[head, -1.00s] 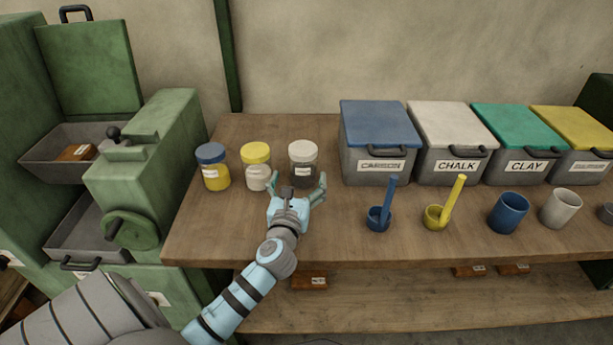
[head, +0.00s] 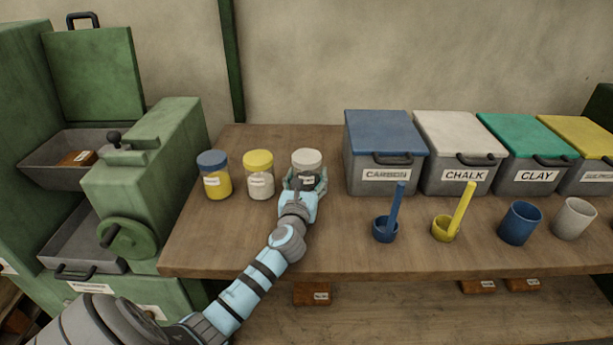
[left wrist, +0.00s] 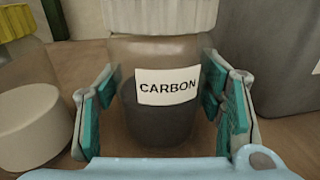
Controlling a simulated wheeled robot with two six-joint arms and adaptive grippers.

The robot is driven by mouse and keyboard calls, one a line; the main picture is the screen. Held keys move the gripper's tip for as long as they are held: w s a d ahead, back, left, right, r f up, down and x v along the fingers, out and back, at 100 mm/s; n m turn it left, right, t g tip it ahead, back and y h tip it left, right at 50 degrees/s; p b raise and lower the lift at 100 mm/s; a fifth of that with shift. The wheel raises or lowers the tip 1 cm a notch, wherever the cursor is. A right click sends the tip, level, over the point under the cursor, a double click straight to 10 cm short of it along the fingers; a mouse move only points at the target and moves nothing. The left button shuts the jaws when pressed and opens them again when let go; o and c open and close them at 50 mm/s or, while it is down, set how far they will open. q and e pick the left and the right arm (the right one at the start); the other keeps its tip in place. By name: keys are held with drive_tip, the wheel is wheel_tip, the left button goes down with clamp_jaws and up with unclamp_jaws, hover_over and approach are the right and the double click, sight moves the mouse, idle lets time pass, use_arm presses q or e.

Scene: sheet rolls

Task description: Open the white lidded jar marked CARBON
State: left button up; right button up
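The CARBON jar (head: 308,160) is clear with a white lid and dark contents, upright on the bench. Its lid is on. In the left wrist view the jar (left wrist: 155,55) fills the middle, its CARBON label facing me and the white lid (left wrist: 160,15) cut by the top edge. My left gripper (head: 306,184) is at the jar from the front, below the lid. Its teal finger pads (left wrist: 165,98) lie on both sides of the glass and appear to press on it. My right gripper is not in view.
A yellow-lidded jar (head: 260,181) and a blue-lidded jar (head: 215,182) stand left of the CARBON jar. A blue-lidded CARBON bin (head: 384,140) stands close on the right. Blue (head: 385,230) and yellow (head: 446,229) scoop cups stand in front of the bins. A green machine (head: 145,180) is at the left.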

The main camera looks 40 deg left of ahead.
sight(306, 157)
use_arm(q)
drive_tip(key=c, duration=0.5)
wheel_tip(306, 157, up, 10)
drive_tip(key=p, duration=0.6)
drive_tip(key=shift+f, duration=0.25)
drive_tip(key=shift+r, duration=0.45)
drive_tip(key=shift+f, duration=0.1)
drive_tip(key=o, duration=0.6)
drive_tip(key=shift+f, duration=0.1)
drive_tip(key=c, duration=0.9)
